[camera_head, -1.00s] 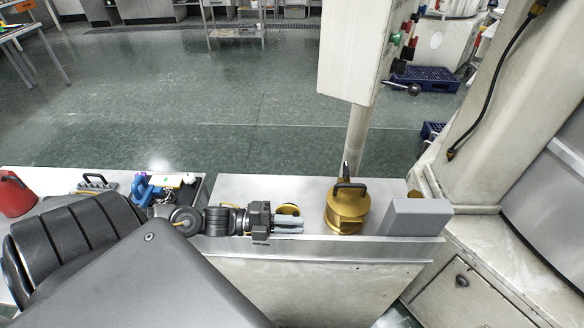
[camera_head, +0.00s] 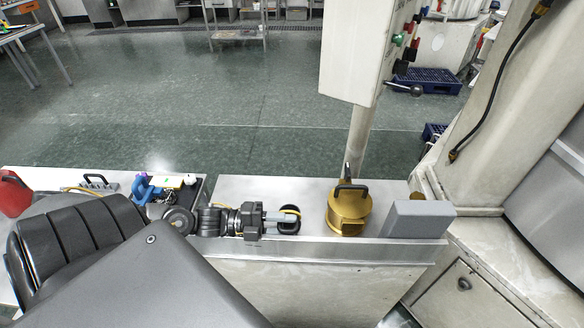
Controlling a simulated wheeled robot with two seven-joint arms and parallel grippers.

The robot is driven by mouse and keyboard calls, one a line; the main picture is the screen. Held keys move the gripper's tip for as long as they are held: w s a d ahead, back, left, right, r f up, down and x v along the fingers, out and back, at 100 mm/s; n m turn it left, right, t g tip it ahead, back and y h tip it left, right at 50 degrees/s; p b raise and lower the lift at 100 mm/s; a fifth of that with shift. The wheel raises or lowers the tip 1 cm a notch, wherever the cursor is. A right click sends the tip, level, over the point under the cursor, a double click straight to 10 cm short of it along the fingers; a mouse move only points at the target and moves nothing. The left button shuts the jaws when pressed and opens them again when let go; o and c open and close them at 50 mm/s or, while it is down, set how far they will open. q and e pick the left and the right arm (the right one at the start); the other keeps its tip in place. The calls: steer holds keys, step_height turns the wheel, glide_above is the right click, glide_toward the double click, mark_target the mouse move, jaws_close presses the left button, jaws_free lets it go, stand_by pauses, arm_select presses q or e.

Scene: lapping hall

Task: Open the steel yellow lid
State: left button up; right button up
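A yellow-gold round metal piece (camera_head: 348,212) with a black handle on top stands upright on the bench top. My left gripper (camera_head: 288,217) is to its left, low over the bench and apart from it. Its pale fingers point right and overlap a smaller dark round thing (camera_head: 288,229) with a thin yellow edge. I cannot tell whether the fingers touch this smaller thing, or which piece is the lid. The finger gap is too small to judge. My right gripper is not in view.
A grey block (camera_head: 420,219) stands right of the large gold piece. A post and control box (camera_head: 353,45) rise behind it. Blue and black items (camera_head: 150,189) and a red container (camera_head: 14,194) lie left. The bench top (camera_head: 250,188) is clear behind my gripper.

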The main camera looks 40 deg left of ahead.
mark_target(279, 226)
arm_select(q)
steer(key=shift+v, duration=2.7)
